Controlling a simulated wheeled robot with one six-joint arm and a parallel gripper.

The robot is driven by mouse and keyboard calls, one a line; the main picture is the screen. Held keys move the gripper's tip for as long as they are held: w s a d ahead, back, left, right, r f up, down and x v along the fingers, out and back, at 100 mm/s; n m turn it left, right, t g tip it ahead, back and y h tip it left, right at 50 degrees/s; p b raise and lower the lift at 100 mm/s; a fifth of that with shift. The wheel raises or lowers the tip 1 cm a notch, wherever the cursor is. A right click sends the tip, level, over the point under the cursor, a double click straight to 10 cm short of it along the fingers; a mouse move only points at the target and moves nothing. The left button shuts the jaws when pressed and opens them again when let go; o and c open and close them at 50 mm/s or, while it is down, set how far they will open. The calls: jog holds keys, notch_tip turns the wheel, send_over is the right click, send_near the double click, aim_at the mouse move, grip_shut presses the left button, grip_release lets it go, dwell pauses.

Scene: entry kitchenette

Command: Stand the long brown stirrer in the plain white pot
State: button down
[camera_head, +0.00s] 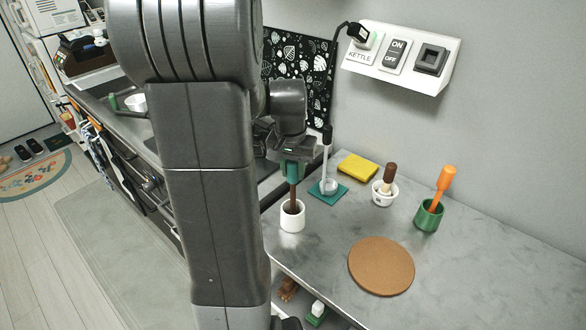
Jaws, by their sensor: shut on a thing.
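The plain white pot (292,222) stands near the left edge of the grey counter. The lower end of the stirrer shows within the pot's dark opening. I cannot tell whether it touches the bottom.
A yellow sponge (358,167), a small white pot (383,198), a green pot (428,219) with an orange tool, and a round cork mat (381,266) share the counter (480,275). Its right front is bare.

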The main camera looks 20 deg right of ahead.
jog(key=c, duration=1.1)
grip_release()
jog(key=r, duration=0.8)
jog(key=s+a+r, duration=0.1)
jog(key=r, duration=0.3)
jog(key=shift+s+r, duration=0.1)
